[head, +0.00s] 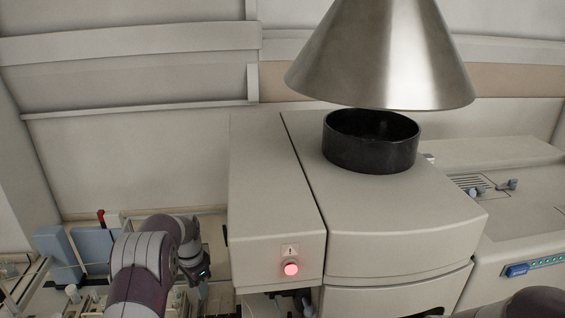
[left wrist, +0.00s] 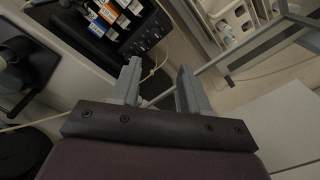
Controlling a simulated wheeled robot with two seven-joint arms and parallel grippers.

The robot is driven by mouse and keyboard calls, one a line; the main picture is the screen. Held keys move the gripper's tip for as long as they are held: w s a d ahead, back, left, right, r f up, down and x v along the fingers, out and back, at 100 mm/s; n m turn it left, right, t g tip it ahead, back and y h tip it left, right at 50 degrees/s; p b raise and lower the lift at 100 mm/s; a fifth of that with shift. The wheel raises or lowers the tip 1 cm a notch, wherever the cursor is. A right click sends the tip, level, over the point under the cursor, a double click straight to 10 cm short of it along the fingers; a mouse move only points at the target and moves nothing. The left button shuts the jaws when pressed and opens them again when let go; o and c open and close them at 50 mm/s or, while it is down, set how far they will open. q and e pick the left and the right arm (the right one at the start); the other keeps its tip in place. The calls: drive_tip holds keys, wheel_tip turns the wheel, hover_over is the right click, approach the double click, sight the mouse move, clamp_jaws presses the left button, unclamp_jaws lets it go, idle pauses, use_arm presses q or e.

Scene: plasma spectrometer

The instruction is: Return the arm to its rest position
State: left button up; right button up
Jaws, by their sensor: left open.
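My left arm comes in at the lower left of the head view, beside the left side of the spectrometer (head: 265,190). My left gripper (head: 203,285) is low there, and its fingers are mostly hidden. In the left wrist view my left gripper (left wrist: 160,88) shows its two grey fingers apart, with nothing between them. A dark rounded part of mine shows at the lower right edge of the head view. My right gripper is not seen.
The spectrometer has a glowing red button (head: 290,269) and a black round collar (head: 371,142) under a metal hood (head: 385,55). Blue-grey boxes (head: 88,247) stand at the left. The left wrist view shows a dark unit with coloured labels (left wrist: 112,22) and a grey frame (left wrist: 262,62).

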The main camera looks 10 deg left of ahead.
use_arm(q)
drive_tip(key=s+d+f+n+b, duration=0.2)
drive_tip(key=s+b, duration=0.4)
drive_tip(key=s, duration=0.3)
drive_tip(key=s+d+f+n+b, duration=0.3)
drive_tip(key=s+d+b, duration=0.3)
drive_tip(key=s, duration=0.4)
drive_tip(key=s+d+f+n+t+b, duration=0.1)
drive_tip(key=s+d+f+n+b, duration=0.1)
drive_tip(key=s+f+b, duration=0.3)
drive_tip(key=s+d+b, duration=0.1)
drive_tip(key=s+b, duration=0.2)
drive_tip(key=s, duration=0.1)
drive_tip(key=shift+s+d+n, duration=0.15)
drive_tip(key=shift+d+n, duration=0.15)
drive_tip(key=shift+d, duration=0.1)
drive_tip(key=shift+f, duration=0.15)
